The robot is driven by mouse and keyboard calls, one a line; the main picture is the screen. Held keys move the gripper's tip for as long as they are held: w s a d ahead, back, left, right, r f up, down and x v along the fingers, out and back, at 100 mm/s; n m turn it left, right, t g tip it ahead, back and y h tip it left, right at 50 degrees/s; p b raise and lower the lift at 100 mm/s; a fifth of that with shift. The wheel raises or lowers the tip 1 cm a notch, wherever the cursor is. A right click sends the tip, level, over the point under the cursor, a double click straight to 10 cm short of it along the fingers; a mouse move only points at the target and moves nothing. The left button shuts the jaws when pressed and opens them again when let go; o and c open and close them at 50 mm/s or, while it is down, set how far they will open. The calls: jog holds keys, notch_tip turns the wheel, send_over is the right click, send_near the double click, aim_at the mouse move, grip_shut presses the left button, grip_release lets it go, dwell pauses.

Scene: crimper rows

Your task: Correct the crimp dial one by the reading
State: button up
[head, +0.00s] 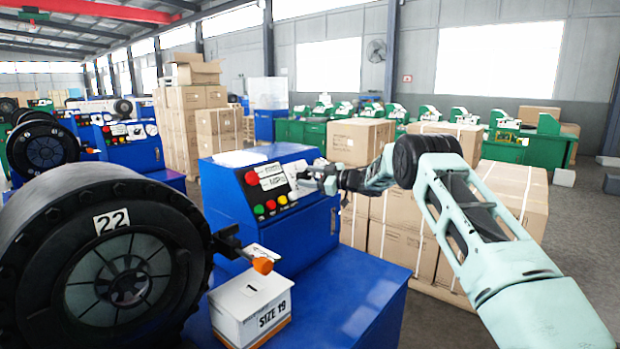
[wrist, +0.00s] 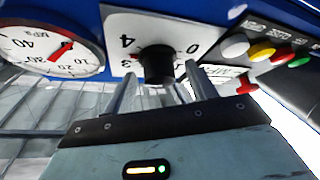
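In the wrist view, a black dial knob (wrist: 158,65) sits on a white plate (wrist: 118,22) with printed numbers such as 4 and 0. A small red mark shows on the plate beside the knob, near a partly hidden number. My gripper (wrist: 160,73) is open, with one finger on each side of the knob and a visible gap to it. In the head view, my gripper (head: 318,180) is at the front panel of the blue crimper (head: 310,240); the knob is hidden there. The crimp head (head: 45,250) carries a "22" label (head: 111,221).
A round MPa gauge (wrist: 40,52) with a red needle is left of the plate. Coloured buttons (wrist: 262,52) are close on its right. An orange-tipped lever (head: 262,265) sticks out above the white box. Cartons (head: 400,240) stand behind my arm.

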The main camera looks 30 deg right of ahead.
jog(key=b+v, duration=0.5)
jog(key=v, duration=1.2)
jog(key=shift+s+b, duration=0.15)
jog(key=shift+b, duration=0.2)
jog(key=shift+d, duration=0.15)
